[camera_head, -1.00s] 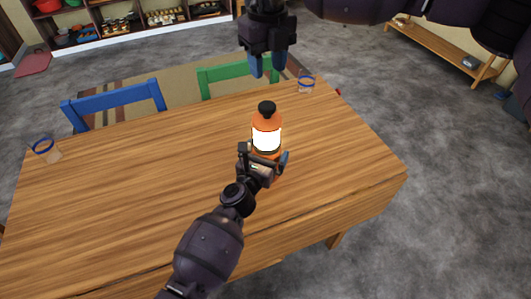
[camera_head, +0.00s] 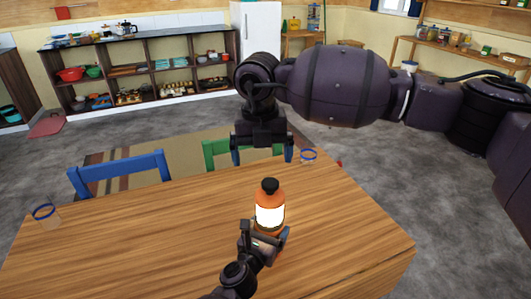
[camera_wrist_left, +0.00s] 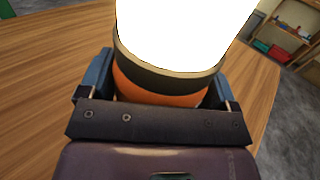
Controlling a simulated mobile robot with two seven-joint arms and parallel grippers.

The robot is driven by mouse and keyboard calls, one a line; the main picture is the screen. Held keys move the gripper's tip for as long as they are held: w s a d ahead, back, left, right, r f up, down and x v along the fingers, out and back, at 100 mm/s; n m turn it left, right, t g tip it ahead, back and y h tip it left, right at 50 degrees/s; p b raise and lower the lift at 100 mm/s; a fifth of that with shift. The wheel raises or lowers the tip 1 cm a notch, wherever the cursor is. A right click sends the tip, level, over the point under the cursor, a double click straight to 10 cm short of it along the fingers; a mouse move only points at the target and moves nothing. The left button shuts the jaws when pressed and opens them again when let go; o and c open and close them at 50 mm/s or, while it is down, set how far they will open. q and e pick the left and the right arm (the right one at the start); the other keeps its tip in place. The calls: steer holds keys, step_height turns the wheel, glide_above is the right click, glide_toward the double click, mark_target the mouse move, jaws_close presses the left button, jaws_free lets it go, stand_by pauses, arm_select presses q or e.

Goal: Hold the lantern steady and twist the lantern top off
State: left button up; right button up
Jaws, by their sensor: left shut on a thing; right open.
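An orange lantern (camera_head: 270,208) with a black cap (camera_head: 270,186) and a glowing white middle stands upright on the wooden table (camera_head: 150,235). My left gripper (camera_head: 266,238) is shut on its lower orange part. In the left wrist view the lantern's base (camera_wrist_left: 160,92) sits between the two blue fingers, with the bright glass above. My right gripper (camera_head: 262,154) is open and empty, pointing down above and beyond the lantern, with its fingers spread wide. It does not touch the cap.
A blue chair (camera_head: 120,175) and a green chair (camera_head: 235,148) stand behind the table. Much of the tabletop is clear.

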mark_target(270, 182)
steer(key=m, duration=0.6)
steer(key=m+h, duration=0.1)
steer(key=m, duration=0.3)
steer(key=shift+w+d+r+t, duration=0.15)
steer(key=shift+d+r+t, duration=0.15)
steer(key=shift+t, duration=0.1)
steer(key=f, duration=0.4)
steer(key=w+d+f, duration=0.1)
steer(key=f, duration=0.7)
steer(key=shift+w+d, duration=0.15)
steer(key=c, duration=0.9)
steer(key=shift+m, duration=1.6)
